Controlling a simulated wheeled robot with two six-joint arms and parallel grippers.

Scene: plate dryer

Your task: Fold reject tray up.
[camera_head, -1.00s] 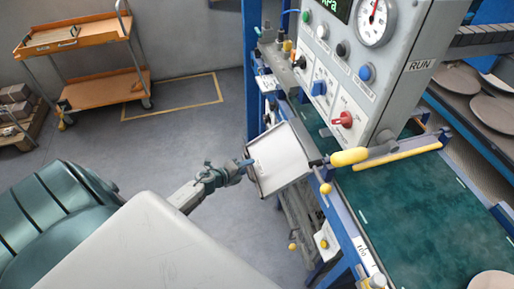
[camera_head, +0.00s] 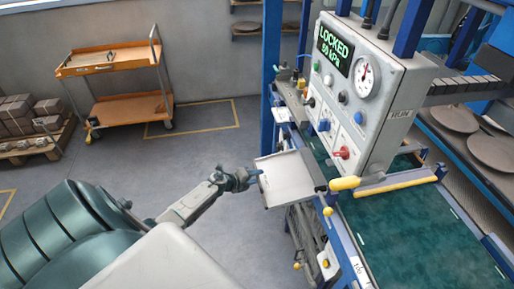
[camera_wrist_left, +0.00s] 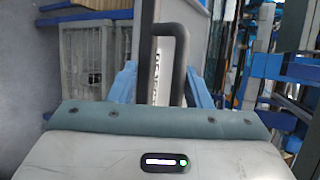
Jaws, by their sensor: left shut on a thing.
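The reject tray (camera_head: 287,178) is a pale grey, shallow tray. It sticks out from the left side of the machine, beside the green belt, in the head view. Its exact tilt is hard to tell. My left gripper (camera_head: 252,178) is at the tray's outer left edge. In the left wrist view the blue fingers (camera_wrist_left: 162,88) are on either side of a dark looped handle (camera_wrist_left: 168,32) and are shut on it. A lettered grey face of the tray (camera_wrist_left: 154,85) shows behind the handle, its word partly hidden. My right gripper is not in view.
The control panel (camera_head: 358,90), its display reading LOCKED, stands above the green belt (camera_head: 420,225). A yellow-ended lever (camera_head: 344,183) is close to the tray's right edge. An orange cart (camera_head: 115,75) stands far left.

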